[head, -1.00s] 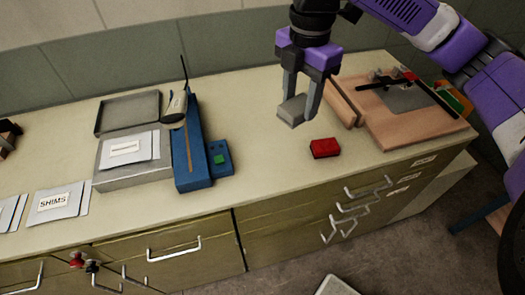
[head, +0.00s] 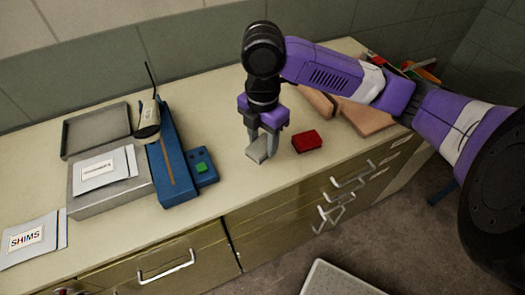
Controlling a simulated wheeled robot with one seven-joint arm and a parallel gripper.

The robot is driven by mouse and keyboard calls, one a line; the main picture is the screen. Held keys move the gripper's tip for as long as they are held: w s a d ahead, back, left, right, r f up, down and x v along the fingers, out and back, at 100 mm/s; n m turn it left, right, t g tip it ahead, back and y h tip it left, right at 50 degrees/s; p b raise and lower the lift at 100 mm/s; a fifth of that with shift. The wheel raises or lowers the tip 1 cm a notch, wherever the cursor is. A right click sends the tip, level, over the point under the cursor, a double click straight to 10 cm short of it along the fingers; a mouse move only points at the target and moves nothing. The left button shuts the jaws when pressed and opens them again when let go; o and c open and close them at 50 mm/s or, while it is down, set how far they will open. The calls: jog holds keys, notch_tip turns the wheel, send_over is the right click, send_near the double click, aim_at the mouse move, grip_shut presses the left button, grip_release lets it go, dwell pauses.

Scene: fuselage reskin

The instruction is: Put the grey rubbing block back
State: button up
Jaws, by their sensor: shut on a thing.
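The grey rubbing block (head: 259,150) is a small pale grey block between the fingers of my gripper (head: 262,143). My gripper points down and is shut on it, low over the counter, just left of the red block (head: 306,141). The block is at or very near the counter top; I cannot tell whether it touches. The fingers hide part of the block.
A blue device with a green button (head: 185,168) stands to the left. Beyond it are a grey box (head: 110,195) with a labelled packet and an open tray (head: 95,132). A wooden board (head: 368,118) lies to the right, partly behind my arm. The counter (head: 225,190) front is clear.

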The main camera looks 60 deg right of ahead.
aim_at(263, 153)
jog(key=shift+f, duration=2.25)
jog(key=shift+f, duration=0.1)
jog(key=shift+f, duration=0.1)
jog(key=o, duration=1.3)
notch_tip(263, 153, up, 12)
jog(key=shift+r, duration=0.25)
